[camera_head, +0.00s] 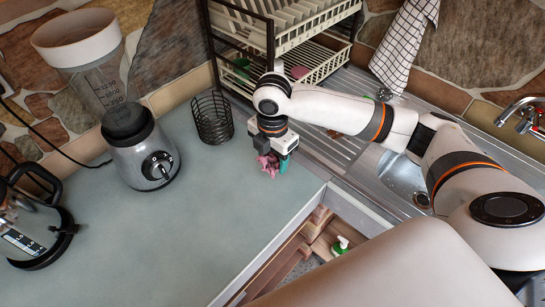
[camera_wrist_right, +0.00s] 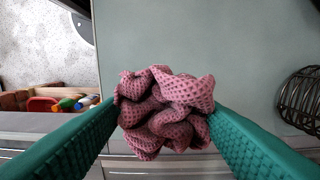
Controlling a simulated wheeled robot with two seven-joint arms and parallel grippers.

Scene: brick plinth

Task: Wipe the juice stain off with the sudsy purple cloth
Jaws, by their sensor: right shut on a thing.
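The purple cloth, which looks pinkish, is bunched up in the head view (camera_head: 268,165) and fills the middle of the right wrist view (camera_wrist_right: 165,110). My right gripper (camera_head: 273,160) is shut on it, with the green fingers (camera_wrist_right: 162,118) pressing it from both sides. It is over the grey-green counter (camera_head: 215,215) near its front right corner; I cannot tell whether the cloth touches the counter. No juice stain can be made out on the visible counter. My left gripper is in neither view.
A wire basket (camera_head: 212,118) stands just left of my right gripper, with a blender (camera_head: 142,155) and a kettle (camera_head: 35,235) farther left. A dish rack (camera_head: 310,60) and sink (camera_head: 400,175) lie behind and right. An open drawer (camera_head: 300,245) is below the counter's front edge.

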